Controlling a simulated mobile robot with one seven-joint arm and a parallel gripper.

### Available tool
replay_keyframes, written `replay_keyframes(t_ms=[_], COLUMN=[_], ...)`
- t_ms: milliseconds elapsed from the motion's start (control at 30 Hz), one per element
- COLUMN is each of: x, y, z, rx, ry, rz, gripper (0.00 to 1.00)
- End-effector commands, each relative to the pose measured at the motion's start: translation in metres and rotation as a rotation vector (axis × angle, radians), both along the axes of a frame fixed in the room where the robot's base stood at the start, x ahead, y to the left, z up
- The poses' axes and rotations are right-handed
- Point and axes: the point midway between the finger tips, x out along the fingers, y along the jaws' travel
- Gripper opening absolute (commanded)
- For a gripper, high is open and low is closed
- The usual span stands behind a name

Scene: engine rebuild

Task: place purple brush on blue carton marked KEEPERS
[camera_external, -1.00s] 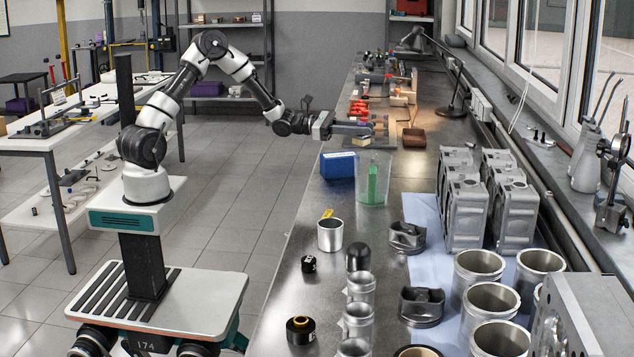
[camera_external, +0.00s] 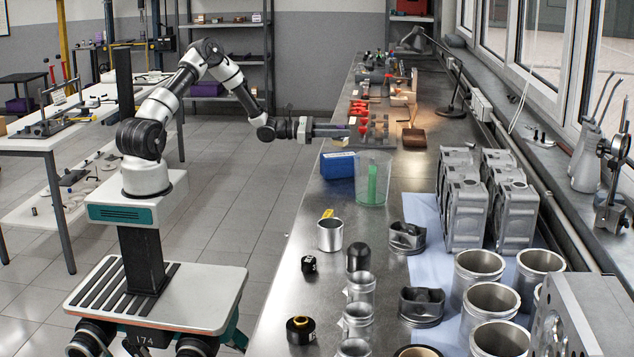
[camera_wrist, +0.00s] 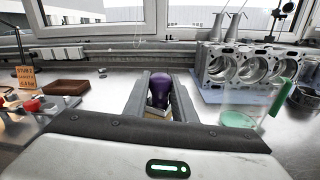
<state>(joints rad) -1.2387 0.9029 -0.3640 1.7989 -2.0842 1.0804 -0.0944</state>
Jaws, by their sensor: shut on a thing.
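My gripper (camera_external: 350,131) reaches out level over the left side of the workbench, behind and above the blue carton (camera_external: 337,168). In the wrist view, my gripper (camera_wrist: 160,92) is shut on the purple brush (camera_wrist: 161,86); its rounded purple top shows between the two long fingers, with a pale part below it. The brush is hard to make out in the external view. The blue carton sits on the bench near its left edge, next to a clear container. No marking is readable on it, and it is not seen in the wrist view.
The clear container (camera_external: 373,180) with something green inside stands right of the carton. A metal cup (camera_external: 330,235), pistons (camera_external: 407,237) and cylinder sleeves crowd the nearer bench. A brown tray (camera_external: 414,137) and red parts lie farther back. Grey engine blocks (camera_external: 462,200) stand to the right.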

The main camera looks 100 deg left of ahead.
Motion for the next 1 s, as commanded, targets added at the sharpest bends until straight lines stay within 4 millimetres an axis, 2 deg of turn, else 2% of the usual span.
replay_keyframes(t_ms=[200, 567, 600, 700, 1000], x=[0.000, 0.000, 0.000, 0.000, 0.000], y=[0.000, -0.001, 0.000, 0.000, 0.000], z=[-0.031, -0.037, -0.037, -0.036, -0.034], rx=[-0.003, -0.001, -0.001, -0.001, -0.001], ry=[0.002, 0.001, 0.001, 0.001, 0.001], rz=[0.000, 0.000, 0.000, 0.000, 0.000], gripper=[0.00, 0.00, 0.25, 0.42, 0.43])
